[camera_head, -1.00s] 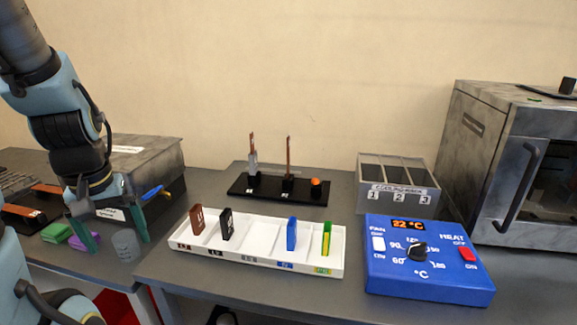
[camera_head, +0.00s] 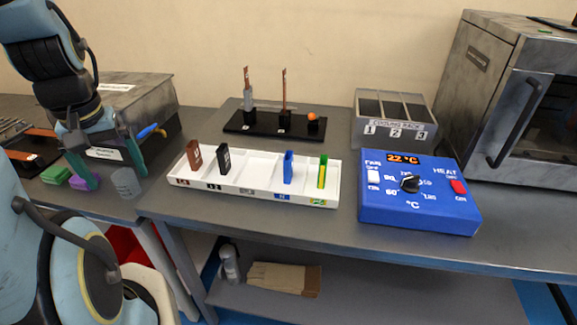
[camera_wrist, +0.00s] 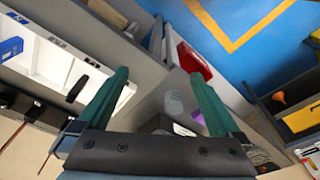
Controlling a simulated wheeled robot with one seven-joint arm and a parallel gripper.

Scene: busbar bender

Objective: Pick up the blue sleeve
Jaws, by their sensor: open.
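The blue sleeve (camera_head: 288,167) stands upright in a compartment of the white tray (camera_head: 258,197), right of the tray's middle. In the wrist view a blue piece (camera_wrist: 11,48), apparently the same sleeve, lies at the far left edge in the white tray (camera_wrist: 62,62). My gripper (camera_head: 116,174) has green fingers, is open and empty, and hangs well left of the tray, near a grey cylinder. In the wrist view my gripper (camera_wrist: 162,80) shows a wide gap between its fingers, with nothing held.
A brown sleeve (camera_head: 194,155), a black sleeve (camera_head: 224,158) and a yellow-green sleeve (camera_head: 322,171) share the tray. A black stand (camera_head: 262,124) with copper bars is behind it. The blue heater box (camera_head: 420,213) is right.

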